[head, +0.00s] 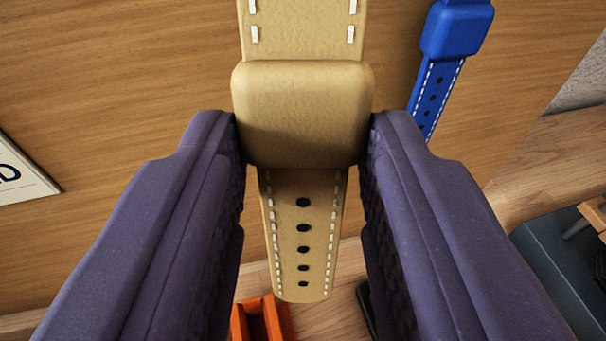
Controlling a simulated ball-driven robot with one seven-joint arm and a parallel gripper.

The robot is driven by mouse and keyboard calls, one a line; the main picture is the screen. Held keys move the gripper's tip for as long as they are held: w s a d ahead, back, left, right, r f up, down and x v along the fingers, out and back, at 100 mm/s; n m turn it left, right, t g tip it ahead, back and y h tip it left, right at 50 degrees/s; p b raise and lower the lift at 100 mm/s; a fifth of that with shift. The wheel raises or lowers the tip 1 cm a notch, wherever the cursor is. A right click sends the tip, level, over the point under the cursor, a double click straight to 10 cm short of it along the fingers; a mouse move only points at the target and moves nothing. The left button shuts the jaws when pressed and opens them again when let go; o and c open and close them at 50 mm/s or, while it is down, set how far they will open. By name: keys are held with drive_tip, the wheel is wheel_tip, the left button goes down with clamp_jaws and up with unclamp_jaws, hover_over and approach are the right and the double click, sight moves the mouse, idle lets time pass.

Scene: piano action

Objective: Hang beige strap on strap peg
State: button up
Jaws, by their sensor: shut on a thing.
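The beige strap (303,115) hangs upright in the middle of the head view. Its upper band, with white stitching, runs out of the top of the picture. Its tail, with a row of dark holes, hangs down below a thick block. My gripper (303,135) has its two purple fingers shut on the sides of that thick block. The top end of the strap is out of view, and I cannot see a peg holding it.
A blue strap (436,95) hangs at the upper right before the wooden panel (130,60). A white sign (20,172) is at the left. Below are an orange object (262,320) and, at the right, a dark grey box (555,275) on a wooden surface.

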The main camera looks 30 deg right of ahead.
drive_tip(key=shift+w+d+f, duration=0.1)
drive_tip(key=shift+w+d, duration=0.1)
drive_tip(key=shift+w, duration=0.7)
drive_tip(key=shift+w+d+f, duration=0.1)
drive_tip(key=shift+w+d, duration=0.1)
drive_tip(key=shift+w, duration=0.7)
drive_tip(key=shift+w+d+f, duration=0.15)
drive_tip(key=shift+w+f, duration=0.3)
drive_tip(key=shift+w, duration=0.3)
drive_tip(key=o, duration=1.1)
